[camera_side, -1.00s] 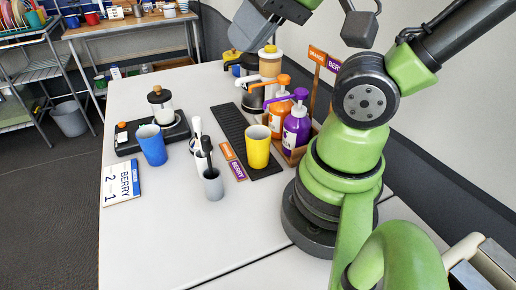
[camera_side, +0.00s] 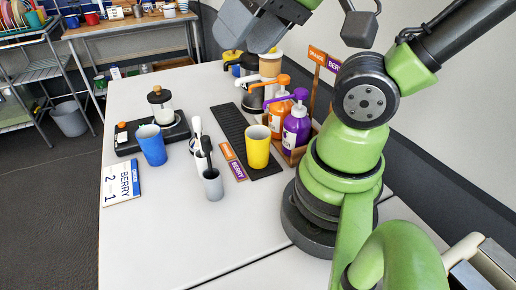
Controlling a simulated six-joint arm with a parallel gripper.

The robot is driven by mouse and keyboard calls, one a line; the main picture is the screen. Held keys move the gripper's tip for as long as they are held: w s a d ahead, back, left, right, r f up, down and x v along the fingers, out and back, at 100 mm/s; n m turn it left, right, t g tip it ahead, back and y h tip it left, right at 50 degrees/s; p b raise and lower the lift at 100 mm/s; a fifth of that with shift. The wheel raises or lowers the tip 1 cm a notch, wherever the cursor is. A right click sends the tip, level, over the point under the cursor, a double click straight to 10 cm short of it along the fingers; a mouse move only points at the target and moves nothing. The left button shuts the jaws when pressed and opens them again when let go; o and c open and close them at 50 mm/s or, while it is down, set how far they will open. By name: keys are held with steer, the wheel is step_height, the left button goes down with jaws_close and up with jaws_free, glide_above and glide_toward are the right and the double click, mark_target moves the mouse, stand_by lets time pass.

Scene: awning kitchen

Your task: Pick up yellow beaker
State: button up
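The yellow beaker (camera_side: 257,152) stands upright on the front end of a black ribbed mat (camera_side: 232,122), in front of the pump bottles. Its open top faces up and nothing touches it. My gripper (camera_side: 246,42) is high at the top edge of the picture, above and behind the yellow beaker and well apart from it. Its grey fingers show close together from this angle and overlap, so I cannot tell how far apart they are. I see nothing held in it.
An orange pump bottle (camera_side: 278,119) and a purple pump bottle (camera_side: 296,128) stand in a wooden caddy just right of the beaker. A grey cup (camera_side: 213,186) with utensils and a blue beaker (camera_side: 152,146) stand left. The white table (camera_side: 170,235) is clear in front.

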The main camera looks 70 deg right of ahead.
steer(key=o, duration=0.6)
steer(key=shift+c, duration=0.2)
steer(key=n+g+h, duration=0.7)
steer(key=n+g, duration=0.1)
steer(key=n, duration=1.4)
glide_above(258, 142)
steer(key=w+a, duration=0.1)
steer(key=a, duration=0.2)
step_height(258, 142, down, 18)
steer(key=shift+w+d+r+x, duration=0.1)
steer(key=shift+d+x, duration=0.1)
steer(key=shift+x, duration=0.95)
steer(key=shift+w+d+r+x, duration=0.1)
steer(key=shift+d+x, duration=0.05)
steer(key=shift+x, duration=1)
steer(key=shift+w+d+r+x, duration=0.1)
steer(key=shift+d+x, duration=0.1)
steer(key=shift+x, duration=2.5)
